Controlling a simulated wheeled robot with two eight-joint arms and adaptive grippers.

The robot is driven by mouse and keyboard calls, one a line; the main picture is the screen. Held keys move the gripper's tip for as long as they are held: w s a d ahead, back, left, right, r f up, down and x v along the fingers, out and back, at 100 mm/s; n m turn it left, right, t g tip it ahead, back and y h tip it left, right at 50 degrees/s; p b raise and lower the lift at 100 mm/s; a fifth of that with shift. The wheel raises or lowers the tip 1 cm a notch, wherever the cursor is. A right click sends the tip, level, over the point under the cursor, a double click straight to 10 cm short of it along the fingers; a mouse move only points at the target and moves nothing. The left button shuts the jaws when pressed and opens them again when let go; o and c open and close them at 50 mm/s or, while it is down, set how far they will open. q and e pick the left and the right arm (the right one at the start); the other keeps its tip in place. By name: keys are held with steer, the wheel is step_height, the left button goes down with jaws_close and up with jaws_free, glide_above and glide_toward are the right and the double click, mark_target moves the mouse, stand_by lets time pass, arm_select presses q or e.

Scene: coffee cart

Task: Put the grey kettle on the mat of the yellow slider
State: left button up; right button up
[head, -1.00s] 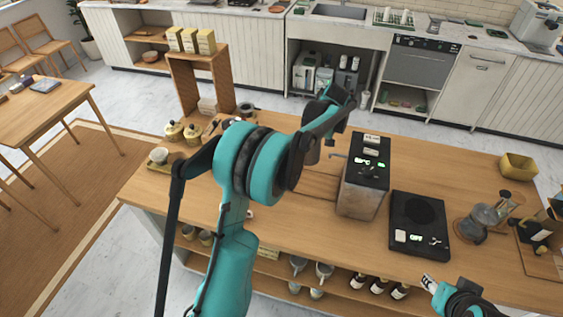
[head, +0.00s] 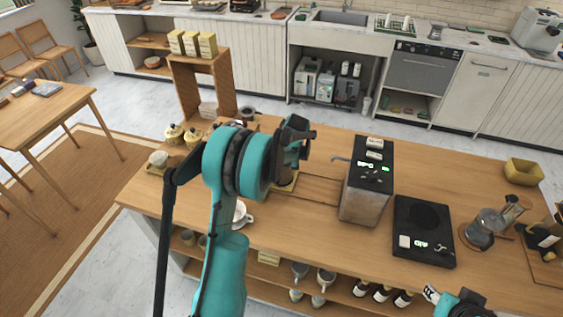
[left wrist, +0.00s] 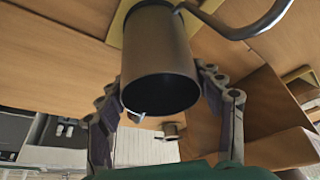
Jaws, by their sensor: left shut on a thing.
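The grey kettle (left wrist: 160,60) fills the middle of the left wrist view, with its thin dark spout (left wrist: 255,28) curving off to the right. My left gripper (left wrist: 162,95) is shut on the kettle's body, one finger on each side. Behind the kettle's base is a strip of yellow mat (left wrist: 122,18); I cannot tell if the base touches it. In the head view my left gripper (head: 298,145) is over the middle of the counter and mostly hides the kettle. A yellow edge of the slider (head: 286,190) shows below it. My right gripper (head: 432,293) is at the lower right, its fingers unclear.
A steel box with a black top (head: 368,180) stands right of the kettle, beside a black scale (head: 424,222). A glass carafe (head: 488,226) is further right. A white cup (head: 241,214) stands near the front edge, close to my left arm. Yellow-lidded jars (head: 173,134) are at the left.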

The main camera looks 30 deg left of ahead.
arm_select(q)
steer(key=shift+r, duration=0.1)
steer(key=o, duration=1.6)
